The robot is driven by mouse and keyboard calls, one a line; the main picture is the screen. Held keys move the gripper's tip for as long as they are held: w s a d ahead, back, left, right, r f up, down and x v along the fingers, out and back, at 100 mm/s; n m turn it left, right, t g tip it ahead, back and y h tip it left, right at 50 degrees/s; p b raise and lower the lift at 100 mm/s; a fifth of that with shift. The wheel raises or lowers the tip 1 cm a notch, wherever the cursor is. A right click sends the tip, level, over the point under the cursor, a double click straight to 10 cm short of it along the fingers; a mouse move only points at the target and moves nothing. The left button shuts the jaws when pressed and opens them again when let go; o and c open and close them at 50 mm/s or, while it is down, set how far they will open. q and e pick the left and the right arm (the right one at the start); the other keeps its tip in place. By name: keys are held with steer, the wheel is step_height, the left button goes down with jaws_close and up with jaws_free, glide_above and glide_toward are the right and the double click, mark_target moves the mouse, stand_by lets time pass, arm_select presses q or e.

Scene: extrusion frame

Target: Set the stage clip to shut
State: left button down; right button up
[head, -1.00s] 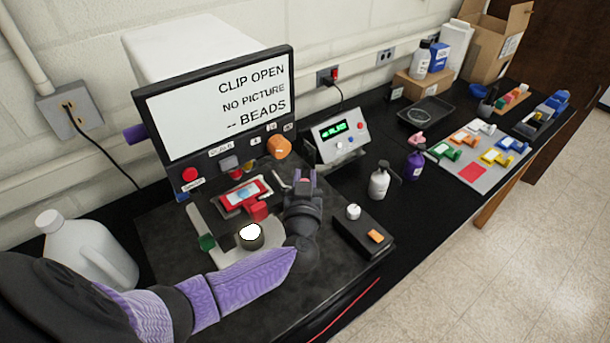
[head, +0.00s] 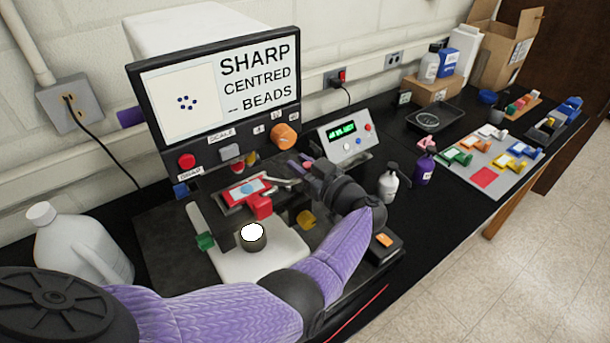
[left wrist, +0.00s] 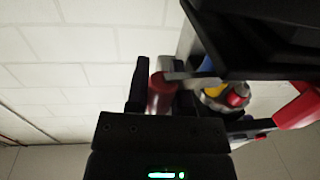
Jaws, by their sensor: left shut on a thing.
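The stage clip (head: 283,183) is a pale metal arm at the right edge of the red slide holder (head: 233,197) on the microscope stage. The holder carries a slide with a blue patch. The monitor (head: 222,85) reads "SHARP CENTRED -- BEADS" and shows a cluster of dark dots. My left gripper (head: 302,165) is at the clip's right end, its fingers partly hidden by the wrist. In the left wrist view, the fingers (left wrist: 166,80) are closed around a red grip (left wrist: 160,95) with a grey bar running right from it. My right gripper is not in view.
A lit lamp (head: 252,234) stands before the stage. A white jug (head: 75,245) is at left. A tray with coloured parts lies farther right.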

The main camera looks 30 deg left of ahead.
arm_select(q)
steer(key=shift+a+n+g+b, duration=0.2)
steer(key=shift+n+g+b, duration=0.35)
steer(key=shift+g, duration=0.25)
steer(key=shift+r, duration=0.1)
steer(key=shift+c, duration=2.4)
jaws_free()
steer(key=s+d+b, duration=0.1)
steer(key=d, duration=0.8)
steer(key=shift+s+d+b, duration=0.3)
steer(key=shift+s+d, duration=0.05)
steer(key=shift+d, duration=0.05)
